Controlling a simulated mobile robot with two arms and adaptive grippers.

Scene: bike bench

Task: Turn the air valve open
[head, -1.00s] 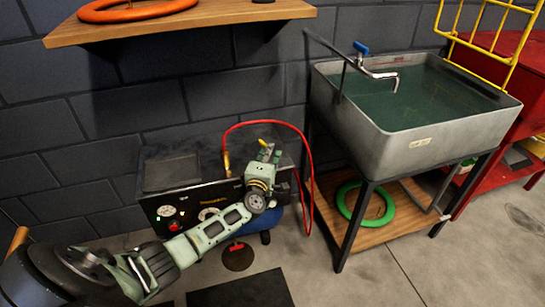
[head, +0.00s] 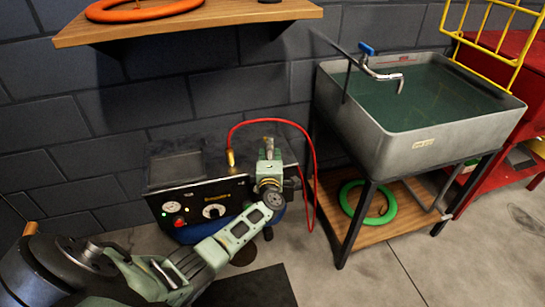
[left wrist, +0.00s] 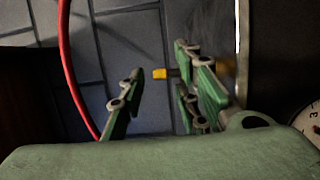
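The air valve's yellow handle (left wrist: 160,73) shows in the left wrist view between my left gripper's fingers. It runs right, behind the right-hand finger, toward a blurred brass-coloured part. My left gripper (head: 268,147) is open, with its fingers pointing up to the wall at the compressor's right end; the fingers also show in the left wrist view (left wrist: 158,88). A gap shows between the left-hand finger and the handle; contact on the other side cannot be told. In the head view the gripper hides the valve. My right gripper is not in view.
The compressor (head: 165,194) has a gauge and knobs on its black panel. A red hose (head: 314,165) arches from its brass fitting (head: 231,160) behind the gripper. A sink (head: 400,150) stands on the right, with a green ring (head: 388,207) below. A wooden shelf (head: 190,30) hangs above.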

